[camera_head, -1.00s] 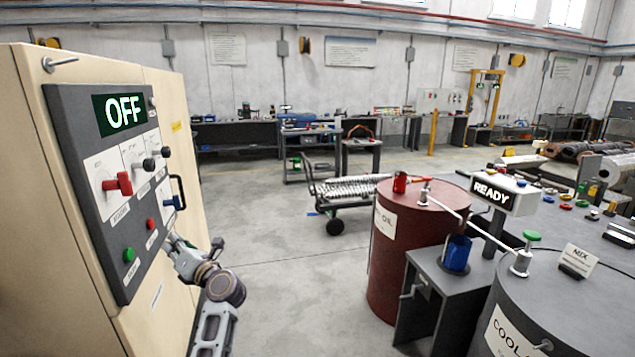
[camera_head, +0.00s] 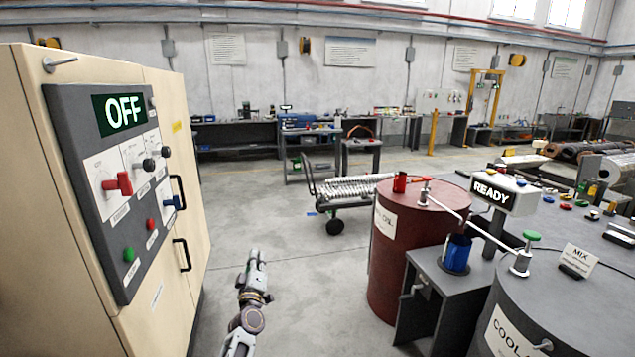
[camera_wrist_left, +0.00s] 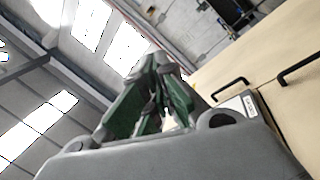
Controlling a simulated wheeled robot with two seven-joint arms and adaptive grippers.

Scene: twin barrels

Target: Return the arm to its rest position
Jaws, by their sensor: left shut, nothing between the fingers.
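My left gripper (camera_head: 257,258) is at the lower middle of the head view, over bare floor and to the right of the beige cabinet (camera_head: 172,270). It is apart from the cabinet, and its fingers are shut with nothing between them. In the left wrist view the closed fingers (camera_wrist_left: 155,90) point toward the ceiling and windows, with the cabinet's face and handles at the right. My right gripper is not in view.
The cabinet's grey panel (camera_head: 90,240) reads OFF. A dark red barrel (camera_head: 392,265) and a grey barrel (camera_head: 550,320) stand at the right, with a READY sign (camera_head: 492,193) between them. A cart (camera_head: 345,192) stands behind. The floor between cabinet and barrels is clear.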

